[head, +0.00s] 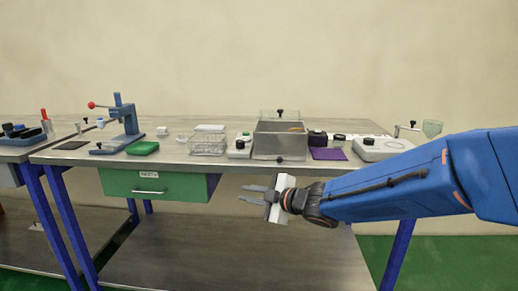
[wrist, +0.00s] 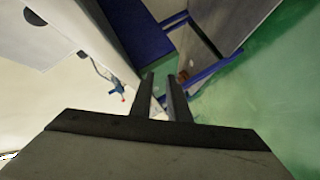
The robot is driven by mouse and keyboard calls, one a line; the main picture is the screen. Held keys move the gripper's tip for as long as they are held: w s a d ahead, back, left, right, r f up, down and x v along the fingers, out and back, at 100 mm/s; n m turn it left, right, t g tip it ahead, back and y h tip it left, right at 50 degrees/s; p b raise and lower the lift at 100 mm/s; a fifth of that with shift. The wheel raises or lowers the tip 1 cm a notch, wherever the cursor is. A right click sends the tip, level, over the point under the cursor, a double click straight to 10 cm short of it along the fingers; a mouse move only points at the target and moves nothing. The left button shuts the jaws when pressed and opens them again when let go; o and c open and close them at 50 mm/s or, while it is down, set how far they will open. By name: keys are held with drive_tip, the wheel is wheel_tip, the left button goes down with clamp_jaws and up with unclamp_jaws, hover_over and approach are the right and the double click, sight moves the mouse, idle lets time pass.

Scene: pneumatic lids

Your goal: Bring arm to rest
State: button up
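My gripper (head: 255,194) is in front of the workbench, below the level of its top, pointing left in the head view. Its two fingers are apart with nothing between them. In the wrist view the gripper (wrist: 162,80) also shows two dark fingers with a narrow gap and no object between them. My blue arm comes in from the right of the head view. The workbench (head: 80,155) has a metal top and blue legs. The floor behind the fingers in the wrist view is green.
A green drawer (head: 155,186) hangs beneath. A lower shelf (head: 235,250) lies below.

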drive_tip(key=s+d+m+h, duration=0.2)
drive_tip(key=d+m+h, duration=0.15)
drive_tip(key=d, duration=0.45)
drive_tip(key=s+d+m+t+h, duration=0.1)
drive_tip(key=s+d+m+h, duration=0.15)
drive_tip(key=d+m, duration=0.45)
drive_tip(key=s+d+m+h, duration=0.2)
drive_tip(key=d+h, duration=0.2)
drive_tip(key=d, duration=0.6)
drive_tip(key=s+d+f+m+g, duration=0.2)
drive_tip(key=s, duration=0.6)
drive_tip(key=s+d+f+m+g, duration=0.2)
drive_tip(key=s+f+m, duration=0.1)
drive_tip(key=s, duration=0.5)
drive_tip(key=s+d+f+m+g+h, duration=0.1)
drive_tip(key=s+d+f+m+g, duration=0.1)
drive_tip(key=s, duration=0.6)
drive_tip(key=shift+d+f+m, duration=0.35)
drive_tip(key=shift+d+m, duration=0.1)
drive_tip(key=shift+m, duration=0.1)
